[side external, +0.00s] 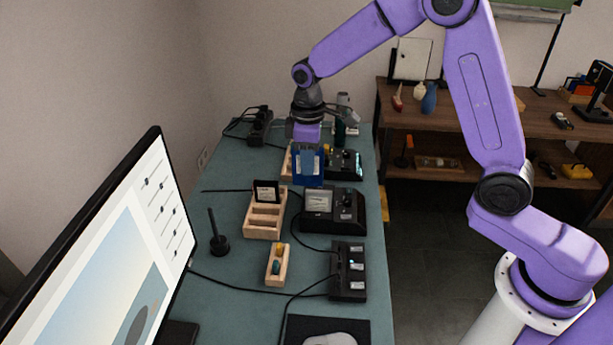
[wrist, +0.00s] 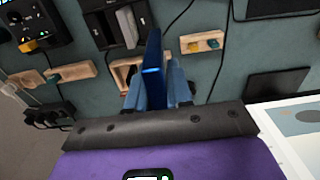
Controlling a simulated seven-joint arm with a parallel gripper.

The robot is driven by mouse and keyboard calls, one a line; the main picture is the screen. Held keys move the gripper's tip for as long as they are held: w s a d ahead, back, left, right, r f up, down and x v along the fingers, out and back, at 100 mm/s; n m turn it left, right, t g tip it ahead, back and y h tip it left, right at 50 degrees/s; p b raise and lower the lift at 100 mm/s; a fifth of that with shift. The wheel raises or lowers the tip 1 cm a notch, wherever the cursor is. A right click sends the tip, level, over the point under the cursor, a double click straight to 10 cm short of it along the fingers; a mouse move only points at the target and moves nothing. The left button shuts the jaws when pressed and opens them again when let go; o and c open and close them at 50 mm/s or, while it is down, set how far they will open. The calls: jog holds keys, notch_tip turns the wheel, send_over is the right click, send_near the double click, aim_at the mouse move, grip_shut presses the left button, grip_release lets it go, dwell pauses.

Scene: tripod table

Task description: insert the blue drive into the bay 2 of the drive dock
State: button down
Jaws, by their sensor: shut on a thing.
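My gripper (side external: 307,148) is shut on the upright blue drive (side external: 308,167) and holds it above the table. In the wrist view, my gripper (wrist: 155,88) has a finger on each side of the blue drive (wrist: 152,58), which is seen nearly edge-on. The black drive dock (side external: 346,208) stands below and slightly right of the held drive in the side view. A grey drive (side external: 318,201) sits in its left part. The dock (wrist: 113,28) also shows in the wrist view, beyond the held drive. The drive's lower end is apart from the dock.
A wooden rack (side external: 262,224) holding a black drive (side external: 266,191) stands left of the dock. Another black device (side external: 346,163) stands behind. A small wooden tray (side external: 277,266), a hub (side external: 348,271) and a dark stand (side external: 218,240) are nearer. Cables cross the table. A monitor (side external: 105,245) fills the left foreground.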

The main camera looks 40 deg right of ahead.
jog(key=w+d, duration=0.7)
jog(key=d, duration=0.4)
notch_tip(320, 180, down, 6)
jog(key=shift+a, duration=0.45)
jog(key=shift+s, duration=0.15)
jog(key=shift+f, duration=2.9)
jog(key=shift+f, duration=2.6)
jog(key=c, duration=0.9)
grip_release()
jog(key=shift+c, duration=0.2)
notch_tip(320, 180, up, 18)
jog(key=shift+f, duration=0.25)
